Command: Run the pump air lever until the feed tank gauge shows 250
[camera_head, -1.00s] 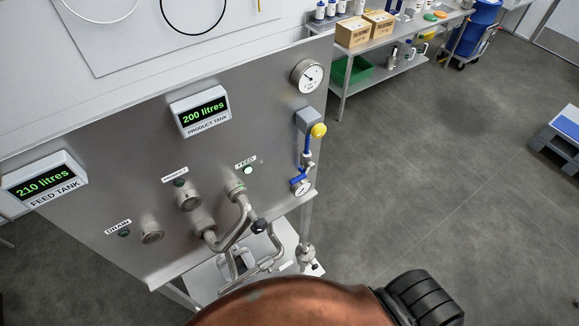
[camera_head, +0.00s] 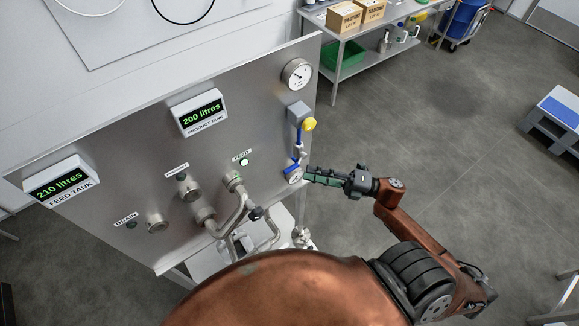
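The feed tank gauge (camera_head: 61,183) at the left of the steel panel reads 210 litres in green. The product tank display (camera_head: 202,115) reads 200 litres. At the panel's right edge, an air fitting with a yellow knob (camera_head: 308,124) sits above a blue lever (camera_head: 291,168) and a small round dial (camera_head: 295,177). My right gripper (camera_head: 312,175) points left, its fingertips close beside the dial and lever. I cannot tell whether it touches them or how far its fingers are apart. My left gripper is out of view.
A larger pressure dial (camera_head: 298,74) is at the panel's upper right. A bench with boxes (camera_head: 344,17) stands behind. The floor at right is open up to a grey-blue step (camera_head: 555,112).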

